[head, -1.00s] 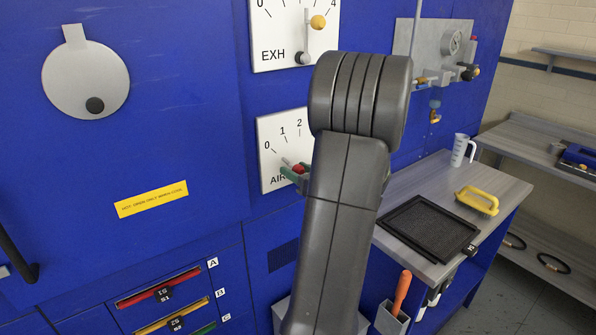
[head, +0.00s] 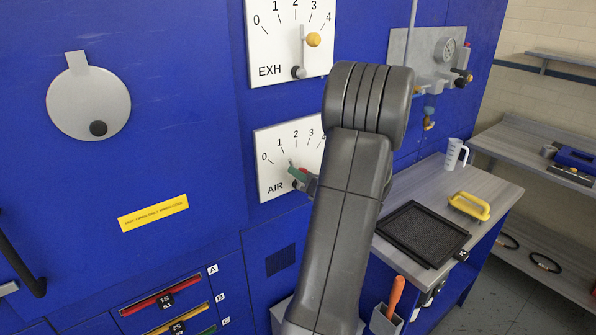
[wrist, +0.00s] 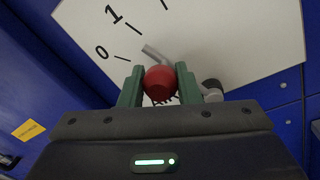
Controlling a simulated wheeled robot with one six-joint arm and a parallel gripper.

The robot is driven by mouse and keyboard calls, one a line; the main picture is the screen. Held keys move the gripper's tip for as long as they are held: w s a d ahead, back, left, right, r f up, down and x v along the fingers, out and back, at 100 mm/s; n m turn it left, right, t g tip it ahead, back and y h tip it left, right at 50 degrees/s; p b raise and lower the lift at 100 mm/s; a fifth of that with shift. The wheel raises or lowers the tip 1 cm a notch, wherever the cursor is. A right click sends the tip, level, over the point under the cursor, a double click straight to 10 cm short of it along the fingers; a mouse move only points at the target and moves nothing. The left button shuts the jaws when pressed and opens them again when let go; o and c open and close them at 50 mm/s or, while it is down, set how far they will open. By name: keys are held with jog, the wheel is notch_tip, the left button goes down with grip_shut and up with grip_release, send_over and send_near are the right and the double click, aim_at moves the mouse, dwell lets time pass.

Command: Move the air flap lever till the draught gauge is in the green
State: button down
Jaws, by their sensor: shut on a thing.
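The AIR dial plate (head: 262,165) is white, marked 0 to 4, on the blue machine front. The air flap lever (wrist: 155,53) is a grey bar with a red knob (wrist: 159,82). My gripper (head: 299,174) is shut on the red knob, its green fingers on both sides of it in the wrist view (wrist: 160,88).
The EXH plate (head: 262,45) and its yellow-knobbed lever (head: 313,40) are above. A workbench (head: 497,185) at right holds a black tray (head: 421,235), a yellow-handled tool (head: 469,206) and a measuring jug (head: 456,154). My arm covers the area right of the AIR dial.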

jog(key=c, duration=1.1)
grip_release()
jog(key=shift+d, duration=0.1)
jog(key=shift+d, duration=0.1)
jog(key=b+v, duration=0.3)
jog(key=v, duration=1)
jog(key=shift+s+d, duration=0.15)
jog(key=shift+s, duration=0.15)
jog(key=shift+w, duration=0.1)
